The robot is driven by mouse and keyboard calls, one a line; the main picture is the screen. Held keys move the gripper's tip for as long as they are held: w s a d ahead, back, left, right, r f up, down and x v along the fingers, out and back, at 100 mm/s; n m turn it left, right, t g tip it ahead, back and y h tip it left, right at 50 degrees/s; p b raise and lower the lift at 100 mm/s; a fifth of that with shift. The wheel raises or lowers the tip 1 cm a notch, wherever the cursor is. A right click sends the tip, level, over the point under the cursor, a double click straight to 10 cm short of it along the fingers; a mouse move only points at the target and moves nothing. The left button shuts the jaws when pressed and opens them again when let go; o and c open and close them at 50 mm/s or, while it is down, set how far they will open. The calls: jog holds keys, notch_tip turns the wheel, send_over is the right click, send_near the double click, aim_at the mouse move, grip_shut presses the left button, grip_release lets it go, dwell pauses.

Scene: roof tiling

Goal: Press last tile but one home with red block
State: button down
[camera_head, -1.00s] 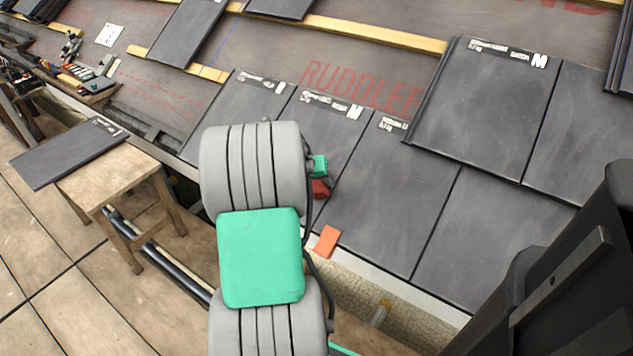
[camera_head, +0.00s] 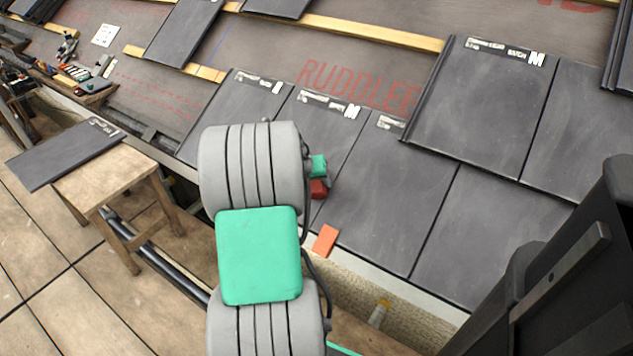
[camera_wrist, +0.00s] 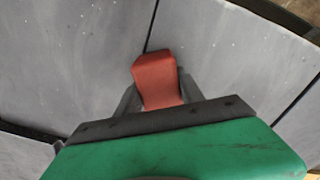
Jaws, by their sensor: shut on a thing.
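My gripper (camera_wrist: 158,92) is shut on the red block (camera_wrist: 155,75), which sticks out ahead of the fingers, over grey tiles close to the seam between two of them. In the head view the red block (camera_head: 318,189) shows just right of my forearm, low over the eaves row. The second tile from the left end (camera_head: 328,118) of that row has a label at its top; my arm hides much of its lower part. The left end tile (camera_head: 238,105) is also partly hidden. I cannot tell whether the block touches a tile.
An orange piece (camera_head: 325,240) lies at the eaves edge. A grey tile (camera_head: 65,150) rests on a wooden stool (camera_head: 115,175) at left. More tiles (camera_head: 480,100) overlap at right. Wooden battens (camera_head: 350,30) cross the bare underlay above.

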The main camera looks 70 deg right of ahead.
jog(key=p+v, duration=0.6)
jog(key=v, duration=0.2)
jog(key=shift+r, duration=0.35)
jog(key=shift+a+r, duration=0.1)
jog(key=shift+a, duration=0.2)
